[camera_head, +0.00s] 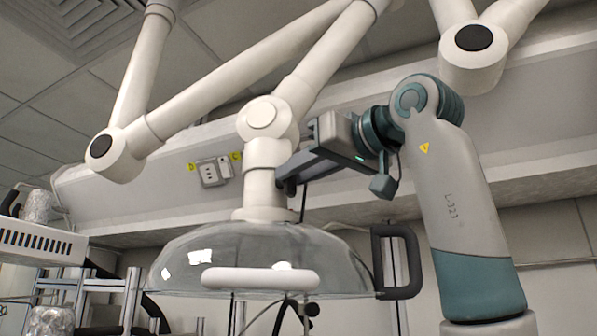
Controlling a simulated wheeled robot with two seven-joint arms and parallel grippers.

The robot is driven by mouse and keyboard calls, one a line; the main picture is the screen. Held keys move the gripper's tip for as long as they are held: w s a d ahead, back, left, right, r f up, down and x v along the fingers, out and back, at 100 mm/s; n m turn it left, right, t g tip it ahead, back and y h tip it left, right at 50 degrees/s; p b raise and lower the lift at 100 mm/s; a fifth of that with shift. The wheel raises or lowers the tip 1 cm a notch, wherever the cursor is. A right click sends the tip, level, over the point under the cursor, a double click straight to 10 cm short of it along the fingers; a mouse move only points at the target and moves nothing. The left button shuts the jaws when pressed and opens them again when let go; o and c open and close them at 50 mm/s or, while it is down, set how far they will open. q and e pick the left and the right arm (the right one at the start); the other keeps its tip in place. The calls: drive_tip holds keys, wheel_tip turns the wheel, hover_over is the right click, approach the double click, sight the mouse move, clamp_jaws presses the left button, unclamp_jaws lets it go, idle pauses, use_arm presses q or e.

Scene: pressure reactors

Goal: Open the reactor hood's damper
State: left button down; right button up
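The reactor hood (215,250) is a clear dome hanging from a white jointed duct arm (262,190). A white bar (260,279) runs across its front and a black handle (412,262) is on its right side. A round white cap (263,112) sits on the duct joint above. The tips are partly hidden there, so contact and finger gap are unclear. I cannot make out a separate damper lever.
More white duct arms (215,98) cross the space above. A wall socket (211,172) is behind, left of the duct. Metal racks and a white slotted box (38,241) stand at the left edge. Cables hang below the dome.

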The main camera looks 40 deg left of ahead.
idle(0.4)
use_arm(q)
drive_tip(key=n+p, duration=0.3)
drive_tip(key=n, duration=0.1)
drive_tip(key=shift+r, duration=0.1)
drive_tip(key=n+p, duration=0.1)
drive_tip(key=n, duration=0.2)
drive_tip(key=n+p, duration=0.1)
drive_tip(key=n, duration=0.2)
drive_tip(key=shift+s+n+p, duration=0.2)
drive_tip(key=shift+n+p, duration=0.1)
drive_tip(key=shift+p, duration=0.1)
drive_tip(key=n, duration=0.1)
drive_tip(key=n+p, duration=0.1)
drive_tip(key=n, duration=0.1)
drive_tip(key=shift+f+n, duration=0.2)
drive_tip(key=shift+n, duration=0.1)
drive_tip(key=shift+f+n+p, duration=0.15)
drive_tip(key=shift+n+p, duration=0.5)
drive_tip(key=shift+n, duration=1.25)
drive_tip(key=c, duration=1.7)
unclamp_jaws()
